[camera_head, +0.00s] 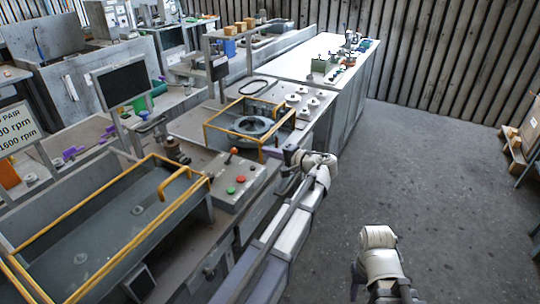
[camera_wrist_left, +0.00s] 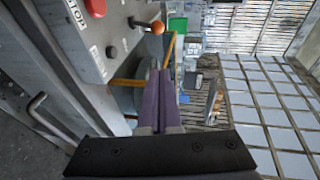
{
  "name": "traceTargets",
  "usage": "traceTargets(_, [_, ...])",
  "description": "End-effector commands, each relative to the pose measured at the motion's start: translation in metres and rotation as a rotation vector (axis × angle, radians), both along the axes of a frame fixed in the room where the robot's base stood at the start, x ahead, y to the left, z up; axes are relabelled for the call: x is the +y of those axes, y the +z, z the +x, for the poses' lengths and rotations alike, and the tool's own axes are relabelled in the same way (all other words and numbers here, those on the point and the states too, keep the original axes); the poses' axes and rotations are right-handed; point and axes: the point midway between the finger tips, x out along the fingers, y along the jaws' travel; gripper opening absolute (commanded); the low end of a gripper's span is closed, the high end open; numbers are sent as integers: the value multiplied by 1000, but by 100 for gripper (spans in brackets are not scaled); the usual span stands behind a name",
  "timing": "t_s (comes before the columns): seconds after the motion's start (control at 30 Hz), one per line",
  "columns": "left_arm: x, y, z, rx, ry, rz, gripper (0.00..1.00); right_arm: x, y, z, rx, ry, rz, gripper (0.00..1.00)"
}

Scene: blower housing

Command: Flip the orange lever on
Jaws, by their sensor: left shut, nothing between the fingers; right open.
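The orange lever (camera_head: 232,152) is a short stalk with an orange ball, standing on a grey control box with red and green buttons. In the left wrist view its orange ball (camera_wrist_left: 157,27) is at the top centre, beyond my fingertips and apart from them. My left gripper (camera_head: 290,158) is to the right of the control box in the head view; its purple fingers (camera_wrist_left: 163,78) are together with nothing between them. My right gripper (camera_head: 357,275) is low in the head view, over the floor away from the bench; its fingers are hard to make out.
A yellow-railed frame (camera_head: 262,125) around a round blower housing stands behind the box. A yellow-railed tank (camera_head: 100,235) lies at left. In the left wrist view a red button (camera_wrist_left: 95,7) and a bench handle (camera_wrist_left: 45,118) show. Open floor (camera_head: 440,170) lies right.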

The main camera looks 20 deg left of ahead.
Motion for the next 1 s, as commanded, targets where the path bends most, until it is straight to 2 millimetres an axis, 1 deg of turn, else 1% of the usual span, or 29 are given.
traceTargets(0.03, [12,-5,4,0,4,0,0,0,-5,0,0,0,0,50])
traceTargets(0.1, [26,-9,8,0,4,0,0,0,-9,0,0,0,0,50])
traceTargets(0.3, [60,-17,18,0,3,-1,0,0,-16,0,0,0,0,50])
traceTargets(0.33, [64,-17,11,0,3,-1,0,0,-17,0,0,0,0,50])
traceTargets(0.4, [72,-19,6,0,2,-1,0,0,-18,0,0,0,0,50])
traceTargets(0.5, [81,-20,1,1,2,-1,0,0,-20,0,0,0,0,50])
traceTargets(0.63, [88,-21,-2,0,0,-1,0,0,-21,0,0,0,0,50])
traceTargets(1.0, [90,-21,-2,0,0,0,0,0,-21,0,0,0,0,50])
